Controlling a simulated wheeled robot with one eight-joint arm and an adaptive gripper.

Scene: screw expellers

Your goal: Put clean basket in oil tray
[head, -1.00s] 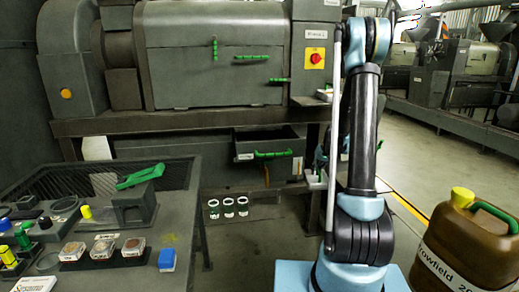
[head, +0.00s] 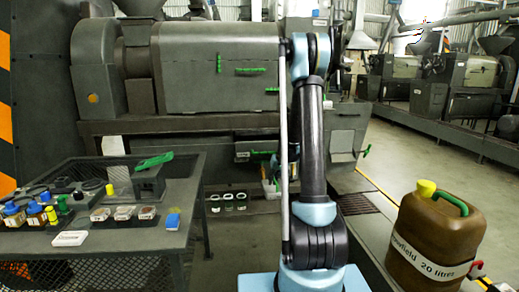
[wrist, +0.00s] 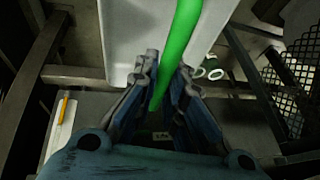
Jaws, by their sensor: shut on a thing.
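My gripper (wrist: 167,68) is shut on a green handle (wrist: 182,30) in the wrist view. A pale, tray-like surface (wrist: 125,45) lies behind the handle; I cannot tell whether the two are joined. In the head view, my gripper is hidden behind my upright arm. The dark oil tray (head: 243,148) sits low under the machine, with a green handle (head: 262,152) on its front, and my arm covers its right part. I cannot make out the clean basket with certainty in either view.
The mesh table (head: 100,262) on the left holds a green-handled block (head: 150,180), bottles and sample dishes. Jars (head: 228,202) stand below the machine and show in the wrist view (wrist: 213,72). A brown oil canister (head: 430,240) stands at right. Floor behind it is open.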

